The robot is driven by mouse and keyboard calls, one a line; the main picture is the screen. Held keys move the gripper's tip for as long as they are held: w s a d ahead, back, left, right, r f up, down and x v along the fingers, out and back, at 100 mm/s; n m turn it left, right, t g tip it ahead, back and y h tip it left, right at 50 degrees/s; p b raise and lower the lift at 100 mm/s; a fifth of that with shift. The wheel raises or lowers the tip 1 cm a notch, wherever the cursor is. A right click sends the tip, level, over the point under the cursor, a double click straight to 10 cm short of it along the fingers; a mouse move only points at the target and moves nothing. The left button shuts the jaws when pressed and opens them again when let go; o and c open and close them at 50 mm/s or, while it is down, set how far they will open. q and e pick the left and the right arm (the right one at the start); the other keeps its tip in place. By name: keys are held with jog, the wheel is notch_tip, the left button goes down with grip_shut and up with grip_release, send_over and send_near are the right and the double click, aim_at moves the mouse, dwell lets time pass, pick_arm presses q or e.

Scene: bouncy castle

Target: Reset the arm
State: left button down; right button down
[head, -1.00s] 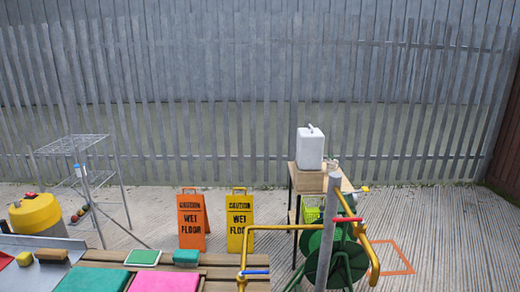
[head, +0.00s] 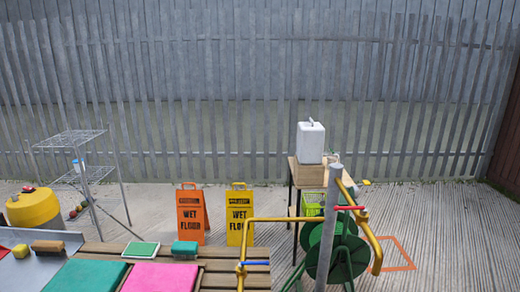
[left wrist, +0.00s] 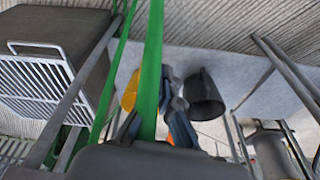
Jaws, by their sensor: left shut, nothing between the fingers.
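My left gripper (left wrist: 172,98) shows in the left wrist view, its dark fingers shut with nothing between them. A green bar (left wrist: 152,60) crosses the view in front of the gripper and hides part of it. A dark grey cup-like container (left wrist: 204,95) is just right of the fingertips, and a yellow object (left wrist: 130,92) is partly hidden to their left. I cannot tell how far these are from the fingers. Neither gripper shows in the head view.
A grey upright post (head: 328,230) with yellow bars and a green reel (head: 335,255) stands front right. Orange (head: 191,215) and yellow (head: 240,215) wet-floor signs stand behind a slatted bench (head: 225,270). A white jerrycan (head: 310,142) sits on a table.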

pick_arm(q)
jog(key=s+a+f+b, duration=0.1)
jog(key=s+f+b, duration=0.1)
jog(key=s+f, duration=0.7)
jog(key=s+a+f+g+b, duration=0.1)
jog(key=s+a+f+b, duration=0.1)
jog(key=s+f, duration=0.7)
notch_tip(320, 180, down, 8)
jog(key=shift+s+f+g+b, duration=0.15)
jog(key=shift+g+b, duration=0.15)
jog(key=shift+b, duration=0.25)
jog(key=shift+a, duration=0.1)
